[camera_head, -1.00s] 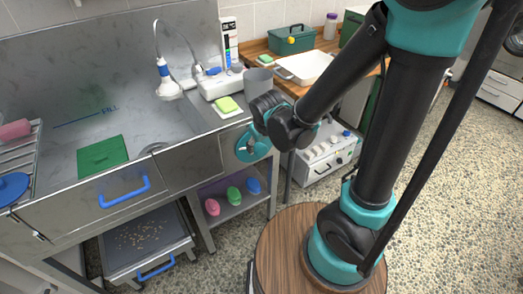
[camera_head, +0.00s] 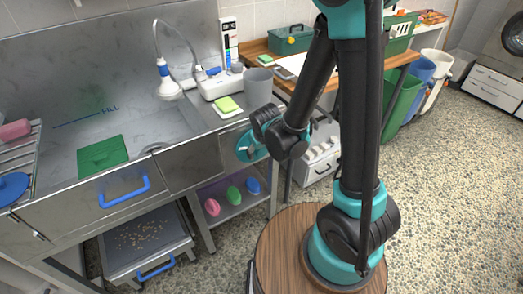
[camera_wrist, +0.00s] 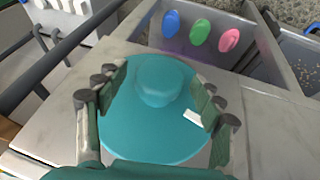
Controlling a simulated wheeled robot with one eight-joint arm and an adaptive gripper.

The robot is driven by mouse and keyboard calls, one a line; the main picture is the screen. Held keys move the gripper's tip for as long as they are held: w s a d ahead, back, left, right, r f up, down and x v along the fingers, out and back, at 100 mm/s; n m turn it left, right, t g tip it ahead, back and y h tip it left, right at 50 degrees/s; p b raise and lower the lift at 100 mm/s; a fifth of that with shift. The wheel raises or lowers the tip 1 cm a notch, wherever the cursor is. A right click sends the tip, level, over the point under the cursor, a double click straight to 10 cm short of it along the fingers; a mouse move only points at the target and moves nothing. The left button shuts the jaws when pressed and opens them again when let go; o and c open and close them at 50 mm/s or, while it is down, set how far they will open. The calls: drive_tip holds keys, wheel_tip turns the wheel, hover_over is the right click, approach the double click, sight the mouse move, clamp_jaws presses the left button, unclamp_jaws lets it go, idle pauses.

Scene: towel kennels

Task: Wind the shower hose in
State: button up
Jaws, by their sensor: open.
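The shower head (camera_head: 168,82) is blue and white. It hangs over the steel tub (camera_head: 100,75) on a thin grey hose (camera_head: 180,34) that arches up from the white unit (camera_head: 222,84) on the ledge. A teal round disc (camera_head: 243,150) is on the steel front panel to the right of the tub. In the wrist view the disc (camera_wrist: 135,134) has a raised round hub (camera_wrist: 160,80) and a white mark (camera_wrist: 194,118). My gripper (camera_wrist: 158,88) is open, its fingers on either side of the hub. I cannot tell whether they touch the disc. In the head view my wrist partly hides it.
Pink, green (camera_head: 233,194) and blue objects lie on the shelf below. A tray (camera_head: 148,240) stands under the tub. A wooden counter with a green toolbox (camera_head: 290,40) is at the back.

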clamp_jaws()
idle(0.4)
